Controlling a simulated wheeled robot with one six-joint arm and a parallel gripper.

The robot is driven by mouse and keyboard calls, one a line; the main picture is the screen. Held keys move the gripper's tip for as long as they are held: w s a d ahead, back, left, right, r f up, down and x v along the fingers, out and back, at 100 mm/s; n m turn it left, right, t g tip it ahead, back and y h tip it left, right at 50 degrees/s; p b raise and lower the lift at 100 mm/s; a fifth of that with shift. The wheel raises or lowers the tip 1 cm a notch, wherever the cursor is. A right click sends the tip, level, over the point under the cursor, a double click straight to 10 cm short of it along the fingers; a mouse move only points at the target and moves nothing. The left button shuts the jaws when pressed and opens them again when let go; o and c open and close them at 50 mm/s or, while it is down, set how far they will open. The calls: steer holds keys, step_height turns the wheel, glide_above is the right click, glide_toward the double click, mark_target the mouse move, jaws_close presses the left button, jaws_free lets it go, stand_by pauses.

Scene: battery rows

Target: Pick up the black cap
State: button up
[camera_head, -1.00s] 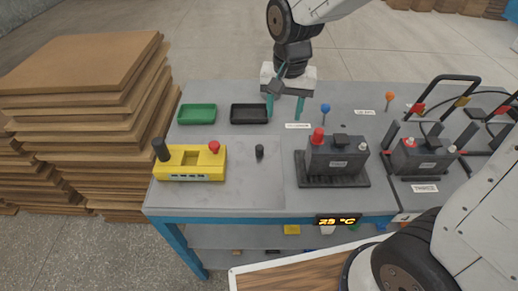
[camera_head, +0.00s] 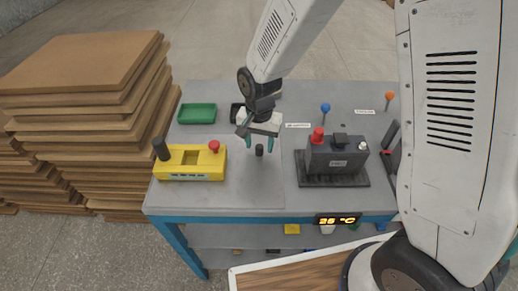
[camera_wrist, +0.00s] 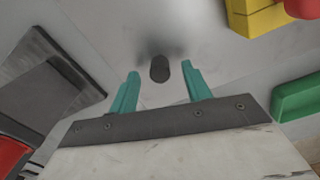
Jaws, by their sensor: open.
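The black cap (camera_head: 259,150) stands upright on the grey table top, between the yellow device and the nearest battery. My gripper (camera_head: 258,147) is above and around it in the head view, with teal fingers spread. In the wrist view the cap (camera_wrist: 160,68) shows as a small dark cylinder between and slightly beyond the two open fingertips (camera_wrist: 160,78). The fingers do not touch the cap in that view. How far the fingertips are above the table is hard to tell.
The yellow device (camera_head: 193,161) with a black knob and red button stands to the left. The table front is clear.

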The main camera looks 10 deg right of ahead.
steer(key=shift+f, duration=0.1)
steer(key=shift+c, duration=0.2)
steer(key=c, duration=1)
